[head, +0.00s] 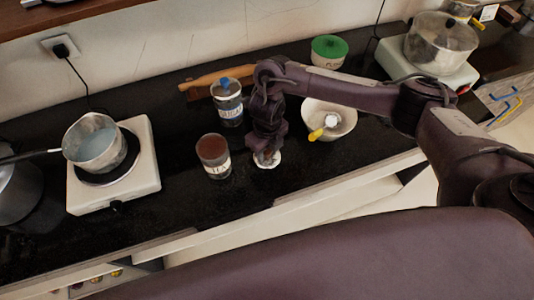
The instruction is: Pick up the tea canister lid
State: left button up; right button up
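The tea canister (214,162) stands upright on the black counter, open at the top with brown contents showing and a pale label on its side. A small whitish round disc, which looks like its lid (274,164), lies on the counter just right of the canister. My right gripper (266,155) points down directly over the disc, its fingertips at or very near it. The fingers partly hide the disc, and I cannot tell whether they are closed on it. My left gripper is not in view.
A labelled canister with a blue top (228,108) stands behind the tea canister. A cream bowl (343,111) with a yellow-handled utensil stands right of my gripper. A green-lidded tub (329,50) is at the back. A saucepan (94,145) sits on the left hotplate (84,197). The front counter is clear.

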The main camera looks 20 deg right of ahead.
jog(key=c, duration=0.5)
grip_shut()
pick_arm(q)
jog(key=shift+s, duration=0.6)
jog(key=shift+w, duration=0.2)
